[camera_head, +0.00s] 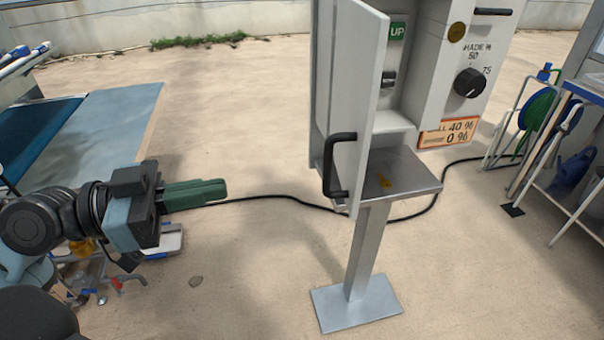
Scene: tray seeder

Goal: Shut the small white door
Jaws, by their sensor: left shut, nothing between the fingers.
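The small white door (351,90) stands open on the left side of a grey-white control box (436,70) on a post. It swings out toward me, and its black handle (331,165) is on the near lower part. Inside the box a green "UP" label (397,31) and a switch (388,79) show. My left gripper (222,190) is left of the door handle, at about its height in the picture, apart from it. Its green fingers are shut and empty, pointing right. My right gripper does not show.
The box's metal post (369,250) stands on a square base plate (356,302). A black cable (280,197) runs over the sandy floor. A blue-topped table (110,110) is at left, and a rack with a green hose reel (537,108) at right. Open floor lies between gripper and post.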

